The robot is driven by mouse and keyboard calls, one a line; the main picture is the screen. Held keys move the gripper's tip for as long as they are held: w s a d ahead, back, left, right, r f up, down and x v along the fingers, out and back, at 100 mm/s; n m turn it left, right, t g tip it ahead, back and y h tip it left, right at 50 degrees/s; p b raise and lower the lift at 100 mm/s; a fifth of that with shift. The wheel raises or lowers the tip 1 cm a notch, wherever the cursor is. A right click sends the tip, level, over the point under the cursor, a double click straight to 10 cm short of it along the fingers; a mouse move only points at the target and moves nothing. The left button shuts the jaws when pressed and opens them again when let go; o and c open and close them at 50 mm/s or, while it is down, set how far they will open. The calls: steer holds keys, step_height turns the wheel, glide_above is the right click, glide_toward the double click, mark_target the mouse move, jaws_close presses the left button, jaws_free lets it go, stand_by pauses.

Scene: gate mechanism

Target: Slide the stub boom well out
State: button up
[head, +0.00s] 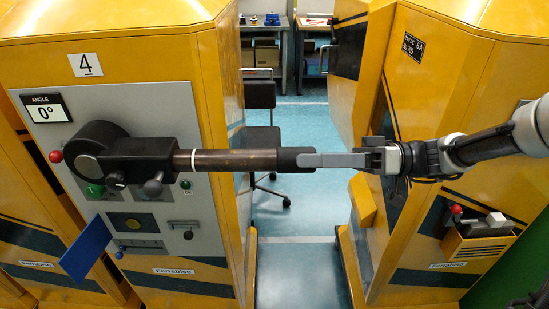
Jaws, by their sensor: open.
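The stub boom (235,160) runs level to the right from the black round pivot housing (100,150) on the yellow cabinet at left. It has a black sleeve, a brown rod with a white ring near the sleeve, and a black end cap (286,159). A length of brown rod shows between sleeve and cap. My gripper (303,159) reaches in from the right, level with the boom, its grey finger overlapping the cap's right end. It is open. The far finger is hidden, and I cannot tell whether the fingers touch the cap.
The cabinet's grey panel (190,95) carries a "0°" angle display (46,109), knobs and buttons. A blue plate (86,247) sticks out at lower left. Another yellow cabinet (455,90) stands at right. A gap with blue floor and a black chair (262,120) lies between them.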

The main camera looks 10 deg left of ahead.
mark_target(274, 160)
steer(key=x, duration=0.7)
steer(key=shift+a, duration=0.1)
